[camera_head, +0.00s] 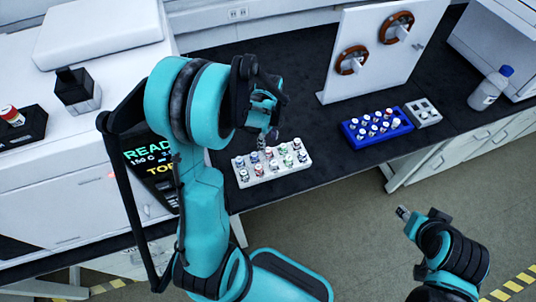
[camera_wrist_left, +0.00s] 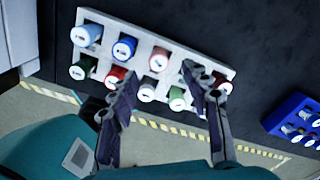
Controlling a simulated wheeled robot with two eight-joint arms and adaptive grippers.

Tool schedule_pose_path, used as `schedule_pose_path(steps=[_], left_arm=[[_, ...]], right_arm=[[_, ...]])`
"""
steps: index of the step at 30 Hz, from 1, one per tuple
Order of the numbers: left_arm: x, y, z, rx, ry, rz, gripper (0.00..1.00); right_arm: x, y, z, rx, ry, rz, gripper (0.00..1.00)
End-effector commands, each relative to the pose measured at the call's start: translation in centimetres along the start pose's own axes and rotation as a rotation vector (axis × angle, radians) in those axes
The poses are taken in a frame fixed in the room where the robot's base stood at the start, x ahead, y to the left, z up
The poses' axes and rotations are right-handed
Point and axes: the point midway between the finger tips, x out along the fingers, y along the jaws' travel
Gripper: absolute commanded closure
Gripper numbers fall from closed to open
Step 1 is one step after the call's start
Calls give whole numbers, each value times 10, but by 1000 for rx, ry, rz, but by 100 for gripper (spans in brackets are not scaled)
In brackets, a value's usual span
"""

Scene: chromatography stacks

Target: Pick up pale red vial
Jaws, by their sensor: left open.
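The pale red vial (camera_wrist_left: 159,60) stands in the back row of a light grey rack (camera_head: 240,181), among several capped vials. In the left wrist view it shows as a pinkish cap beyond the space between my fingers. My left gripper (camera_head: 268,138) is above the rack, pointing down. The left finger partly covers a red-capped vial (camera_wrist_left: 115,76). My right gripper (camera_head: 403,213) hangs over the floor, away from the rack; its jaws are too small to read.
A blue rack (camera_head: 352,134) with several white-capped vials and a small grey block (camera_head: 432,118) stand to the right. A white panel (camera_head: 340,80) with two brown rings stands behind. A blue-capped bottle (camera_head: 489,90) is far right. Dark bench surface is free around the rack.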

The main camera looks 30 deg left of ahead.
Motion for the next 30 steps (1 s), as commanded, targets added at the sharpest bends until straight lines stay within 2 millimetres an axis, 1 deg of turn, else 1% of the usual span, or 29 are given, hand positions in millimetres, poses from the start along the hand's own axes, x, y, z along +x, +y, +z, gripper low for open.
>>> schedule_pose_path(steps=[1,5,13,16,21,22,23,24,27,30], left_arm=[[9,0,0,0,0,0,52],[19,0,0,-2,0,-1,52],[59,2,0,-3,-1,-2,52],[64,2,0,-3,-1,-2,52],[63,2,0,-3,-1,-2,52],[63,2,0,-3,-1,-2,58],[63,2,0,-3,-1,-2,66],[63,2,0,-3,-1,-2,76],[63,2,0,-3,-1,-2,100],[63,2,0,-3,-1,-2,100]], right_arm=[[4,0,3,0,0,0,60],[8,0,5,0,0,0,60],[24,0,17,0,0,0,60],[25,0,18,0,0,0,60],[24,0,17,0,0,0,60],[24,0,17,0,0,0,60],[24,0,17,0,0,0,60],[24,0,17,0,0,0,60],[24,0,17,0,0,0,60],[24,0,17,0,0,0,60]])
